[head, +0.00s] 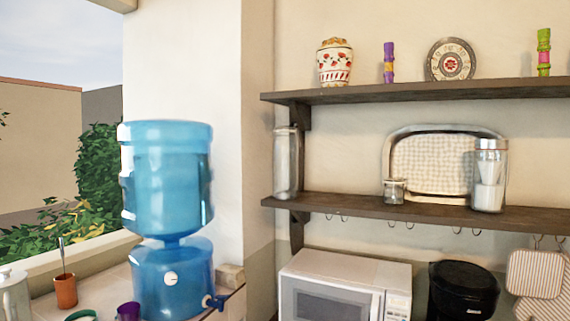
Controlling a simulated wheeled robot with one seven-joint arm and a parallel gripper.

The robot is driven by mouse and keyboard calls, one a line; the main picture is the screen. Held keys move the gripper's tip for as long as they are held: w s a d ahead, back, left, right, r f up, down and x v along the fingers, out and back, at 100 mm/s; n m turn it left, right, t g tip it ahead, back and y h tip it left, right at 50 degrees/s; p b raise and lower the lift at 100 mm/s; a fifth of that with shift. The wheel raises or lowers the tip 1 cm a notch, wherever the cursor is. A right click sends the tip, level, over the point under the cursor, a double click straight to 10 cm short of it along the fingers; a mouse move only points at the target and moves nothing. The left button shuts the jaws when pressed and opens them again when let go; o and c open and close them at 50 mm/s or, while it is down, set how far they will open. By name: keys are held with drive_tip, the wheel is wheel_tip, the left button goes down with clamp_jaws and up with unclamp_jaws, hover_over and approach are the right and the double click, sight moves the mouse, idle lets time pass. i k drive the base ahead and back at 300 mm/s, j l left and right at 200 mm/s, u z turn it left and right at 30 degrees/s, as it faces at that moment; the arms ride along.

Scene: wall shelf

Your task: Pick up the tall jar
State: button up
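Two tall jars stand upright on the lower wall shelf (420,211). One tall jar (286,162) is clear with a pale lid and stands at the shelf's left end; it looks empty. The other tall jar (490,176) is glass with a silvery lid and white contents, and stands toward the right. A short small jar (394,191) stands to its left. I cannot tell from the picture which tall jar is meant. My gripper is not in view.
A patterned tray (432,164) leans on the wall behind the jars. The upper shelf (420,93) holds a painted vase (335,63) and other ornaments. Below are a microwave (345,285) and a black appliance (462,291). A blue water dispenser (167,180) stands left.

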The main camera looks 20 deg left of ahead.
sight(285, 147)
drive_tip(key=i+j+u, duration=0.65)
drive_tip(key=u, duration=0.15)
drive_tip(key=i+j+u, duration=0.1)
drive_tip(key=i+u, duration=0.7)
drive_tip(key=i+l+u, duration=0.15)
drive_tip(key=i+u, duration=0.25)
drive_tip(key=u, duration=0.1)
drive_tip(key=i, duration=0.1)
